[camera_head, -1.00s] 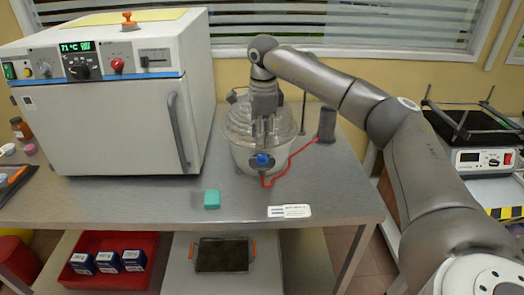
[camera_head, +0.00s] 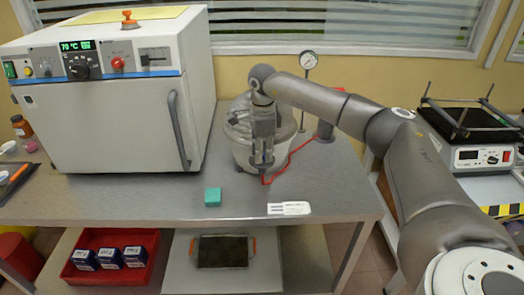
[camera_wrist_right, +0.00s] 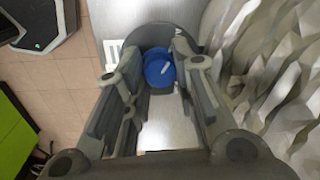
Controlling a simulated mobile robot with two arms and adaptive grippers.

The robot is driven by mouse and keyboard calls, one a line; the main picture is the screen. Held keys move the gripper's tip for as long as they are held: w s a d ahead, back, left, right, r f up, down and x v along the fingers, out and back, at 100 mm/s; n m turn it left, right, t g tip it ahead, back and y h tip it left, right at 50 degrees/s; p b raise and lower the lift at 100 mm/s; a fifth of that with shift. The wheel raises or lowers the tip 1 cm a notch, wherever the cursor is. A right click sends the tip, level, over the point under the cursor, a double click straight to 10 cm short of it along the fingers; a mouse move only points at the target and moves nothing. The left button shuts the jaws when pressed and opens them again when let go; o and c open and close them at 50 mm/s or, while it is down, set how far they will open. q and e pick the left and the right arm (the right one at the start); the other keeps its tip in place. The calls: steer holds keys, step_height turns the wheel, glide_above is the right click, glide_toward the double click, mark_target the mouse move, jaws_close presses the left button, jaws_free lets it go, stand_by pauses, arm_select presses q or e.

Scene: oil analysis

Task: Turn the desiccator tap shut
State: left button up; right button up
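The desiccator (camera_head: 241,152), a round vessel with a clear lid, stands on the bench right of the oven. My right gripper (camera_head: 262,165) points down in front of it and covers the tap in the head view. In the right wrist view the blue tap (camera_wrist_right: 159,68) shows between the two fingers of my right gripper (camera_wrist_right: 155,72). The fingers are apart, with a visible gap on the tap's left; contact on its right is unclear. A white line marks the tap's face. My left gripper is not in view.
A red hose (camera_head: 290,160) runs from the tap area to a stand with a pressure gauge (camera_head: 308,61). The oven (camera_head: 120,120) stands close on the left. A green block (camera_head: 212,197) and a white card (camera_head: 289,208) lie on the bench in front.

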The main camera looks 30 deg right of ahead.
steer(key=shift+m, duration=0.4)
steer(key=shift+c, duration=0.5)
steer(key=m+p, duration=0.1)
steer(key=m, duration=0.3)
steer(key=shift+m, duration=0.4)
steer(key=m+p, duration=0.1)
steer(key=m, duration=0.5)
steer(key=shift+w+p, duration=0.1)
steer(key=shift+p, duration=0.2)
steer(key=shift+r, duration=0.1)
steer(key=o, duration=0.8)
